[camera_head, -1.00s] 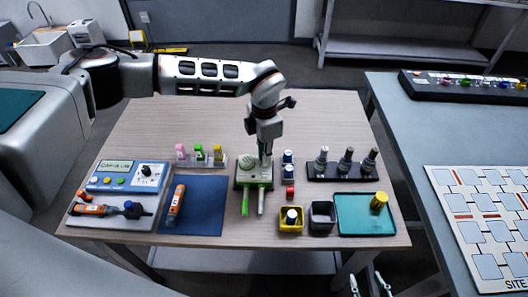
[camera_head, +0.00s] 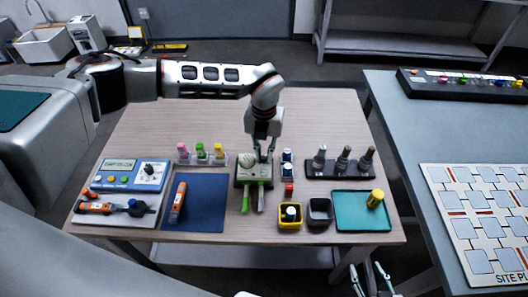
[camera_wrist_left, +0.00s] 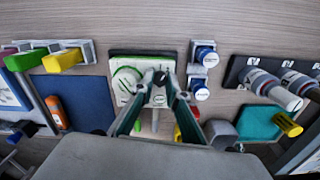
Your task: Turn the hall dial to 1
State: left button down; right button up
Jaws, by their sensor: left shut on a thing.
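My right gripper (camera_head: 369,268) is low at the front edge, open and empty.
Blue-capped jars (camera_head: 287,170) stand close right of the board. Yellow (camera_head: 290,223) and grey (camera_head: 320,219) bins and a teal tray (camera_head: 350,222) are at front right. A blue mat (camera_head: 207,190) and a blue console (camera_head: 133,168) lie left.

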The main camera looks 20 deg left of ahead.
pick_arm(q)
jog(key=n, duration=0.5)
jog(key=shift+n+p, duration=0.3)
jog(key=shift+n, duration=0.6)
jog(key=c, duration=2)
grip_release()
jog(key=shift+o, duration=0.2)
